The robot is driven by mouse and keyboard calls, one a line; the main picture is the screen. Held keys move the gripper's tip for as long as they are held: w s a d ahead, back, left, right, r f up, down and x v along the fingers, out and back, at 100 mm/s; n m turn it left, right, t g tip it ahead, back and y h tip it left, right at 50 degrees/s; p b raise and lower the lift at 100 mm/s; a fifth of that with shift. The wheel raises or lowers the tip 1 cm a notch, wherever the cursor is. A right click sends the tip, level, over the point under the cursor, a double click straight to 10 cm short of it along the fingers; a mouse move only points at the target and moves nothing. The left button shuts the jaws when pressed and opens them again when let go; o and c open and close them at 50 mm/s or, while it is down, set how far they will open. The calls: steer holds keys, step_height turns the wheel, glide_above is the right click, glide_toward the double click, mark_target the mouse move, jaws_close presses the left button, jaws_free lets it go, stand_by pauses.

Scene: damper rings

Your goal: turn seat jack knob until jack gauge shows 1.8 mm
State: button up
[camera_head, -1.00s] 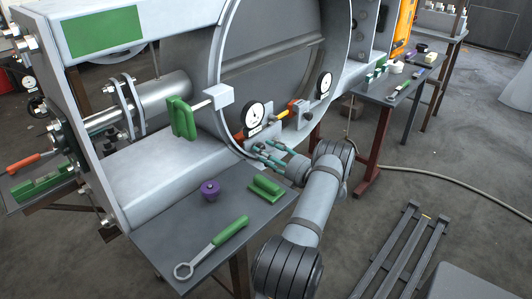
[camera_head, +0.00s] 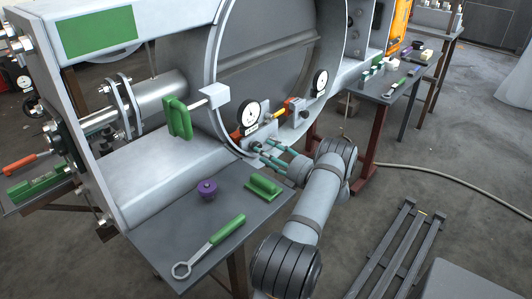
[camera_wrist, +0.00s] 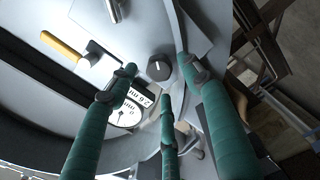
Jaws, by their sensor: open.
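In the wrist view a small black round knob (camera_wrist: 159,67) with a pale mark sits on a grey plate. My gripper (camera_wrist: 159,78) has its teal fingers spread around the knob, open; I cannot tell whether any finger touches it. A white gauge dial (camera_wrist: 125,115) is partly hidden behind the left finger; a label beside it shows "mm" with digits too small to read surely. In the head view my gripper (camera_head: 262,150) reaches to the lower rim of the big ring, just below a round white gauge (camera_head: 250,115). The gauge's needle cannot be read reliably.
A second gauge (camera_head: 320,82) stands farther right on the ring. The near table (camera_head: 175,235) holds a purple knobbed piece (camera_head: 207,189), a green block (camera_head: 263,187) and a green-handled wrench (camera_head: 212,245). Dark rails (camera_head: 400,245) lie on the floor at right.

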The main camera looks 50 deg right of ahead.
steer(key=shift+s, duration=0.1)
steer(key=shift+s+a+p, duration=0.15)
steer(key=shift+s+p, duration=0.1)
steer(key=shift+s, duration=1.2)
steer(key=shift+s+a+p, duration=0.1)
steer(key=shift+s+p, duration=0.1)
steer(key=shift+s, duration=1.25)
steer(key=shift+c, duration=0.4)
